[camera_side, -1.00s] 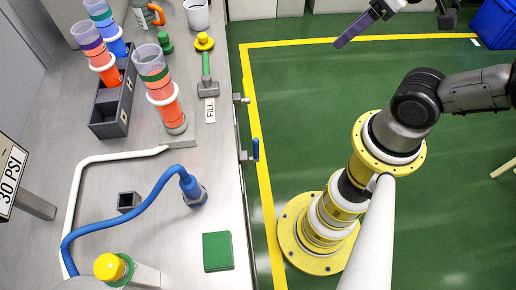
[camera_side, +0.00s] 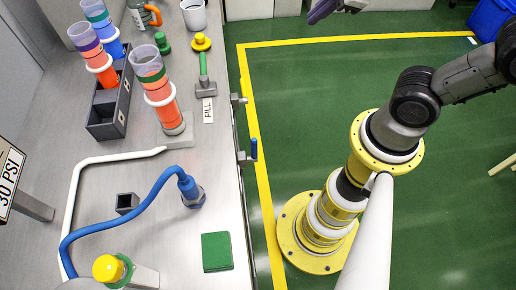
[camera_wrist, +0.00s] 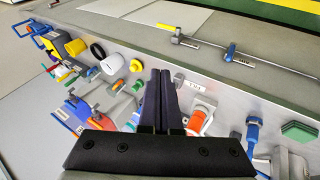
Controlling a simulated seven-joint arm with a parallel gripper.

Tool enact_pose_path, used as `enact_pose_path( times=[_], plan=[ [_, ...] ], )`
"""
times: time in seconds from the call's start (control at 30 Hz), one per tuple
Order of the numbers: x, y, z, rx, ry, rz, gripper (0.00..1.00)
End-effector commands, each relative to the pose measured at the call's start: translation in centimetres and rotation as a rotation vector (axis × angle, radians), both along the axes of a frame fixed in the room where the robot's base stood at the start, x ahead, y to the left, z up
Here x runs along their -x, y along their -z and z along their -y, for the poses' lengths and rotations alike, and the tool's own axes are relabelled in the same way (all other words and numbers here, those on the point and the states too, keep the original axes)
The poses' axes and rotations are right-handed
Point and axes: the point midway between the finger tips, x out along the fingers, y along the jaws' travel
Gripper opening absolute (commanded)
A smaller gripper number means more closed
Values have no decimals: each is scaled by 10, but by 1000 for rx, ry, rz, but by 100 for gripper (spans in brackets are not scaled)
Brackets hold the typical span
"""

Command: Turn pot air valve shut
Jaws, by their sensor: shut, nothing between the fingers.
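Two small valves sit on the bench's front edge: one with a grey body (camera_side: 239,99) and one with a blue handle (camera_side: 254,149). The blue handle also shows in the wrist view (camera_wrist: 230,52), apart from my fingers. No readable label tells me which one is the pot air valve. A grey lever valve with a green handle (camera_side: 205,78) lies on the bench by a FILL label (camera_side: 208,110). My gripper (camera_side: 322,11) is at the top of the side view, over the floor and away from the bench, partly cut off. In the wrist view its dark fingers (camera_wrist: 160,75) are together and empty.
Clear tubes with orange and blue contents (camera_side: 160,92) stand on the left, some in a dark rack (camera_side: 108,118). A blue hose (camera_side: 125,216), a green block (camera_side: 216,252) and a yellow-capped fitting (camera_side: 108,268) are nearer. The green floor (camera_side: 300,120) beside the bench is clear.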

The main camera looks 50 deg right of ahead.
Motion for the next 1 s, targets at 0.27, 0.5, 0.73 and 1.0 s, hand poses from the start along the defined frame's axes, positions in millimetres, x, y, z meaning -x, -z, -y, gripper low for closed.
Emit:
enact_pose_path(
  times=[0.27,0.5,0.73,1.0],
  plan=[
    [-48,67,-70,337,-654,-166,0],
    [-36,150,-149,540,-1216,-318,0],
    [10,216,-189,645,-1531,-473,0],
    [31,234,-200,680,-1617,-519,0]
  ],
)
